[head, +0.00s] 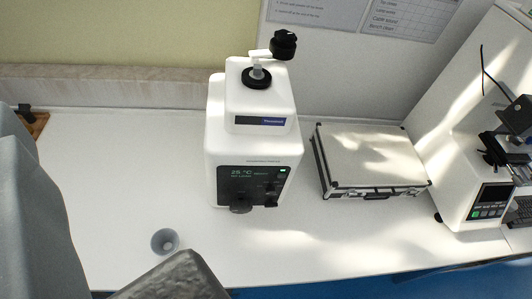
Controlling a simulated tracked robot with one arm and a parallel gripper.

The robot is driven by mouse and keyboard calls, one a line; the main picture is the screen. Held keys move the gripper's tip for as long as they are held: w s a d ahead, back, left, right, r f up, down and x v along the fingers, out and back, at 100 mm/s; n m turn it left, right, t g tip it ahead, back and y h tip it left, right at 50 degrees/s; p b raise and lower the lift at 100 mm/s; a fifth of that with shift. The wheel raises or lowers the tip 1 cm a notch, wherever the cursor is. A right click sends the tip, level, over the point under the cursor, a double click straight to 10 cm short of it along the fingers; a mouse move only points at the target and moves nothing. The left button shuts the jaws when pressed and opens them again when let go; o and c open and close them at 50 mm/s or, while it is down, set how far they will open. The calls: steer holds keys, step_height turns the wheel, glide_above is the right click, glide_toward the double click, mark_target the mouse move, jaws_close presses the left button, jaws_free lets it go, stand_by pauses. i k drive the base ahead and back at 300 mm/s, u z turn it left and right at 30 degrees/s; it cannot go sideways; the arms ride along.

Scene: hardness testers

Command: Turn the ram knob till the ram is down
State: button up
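A white tester (252,140) stands upright on the bench in the middle of the head view. On its top, a black collar (257,78) holds a short pale shaft, with a white crank arm reaching right to a black knob (284,45). Dark round parts (241,204) sit low on its black front panel. I cannot tell which of these is the ram knob, and the ram's height is not clear. Grey parts of mine fill the left edge and bottom; my fingertips cannot be made out. Nothing of mine touches the tester.
A closed silver case (370,160) lies just right of the tester. A second white machine (475,190) with a small display stands at the far right. A small grey cup (165,242) stands near the front edge.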

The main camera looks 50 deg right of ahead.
mark_target(241, 206)
steer(key=z, duration=0.4)
steer(key=k, duration=0.85)
steer(key=z, duration=1.35)
steer(key=i, duration=0.35)
steer(key=u, duration=0.15)
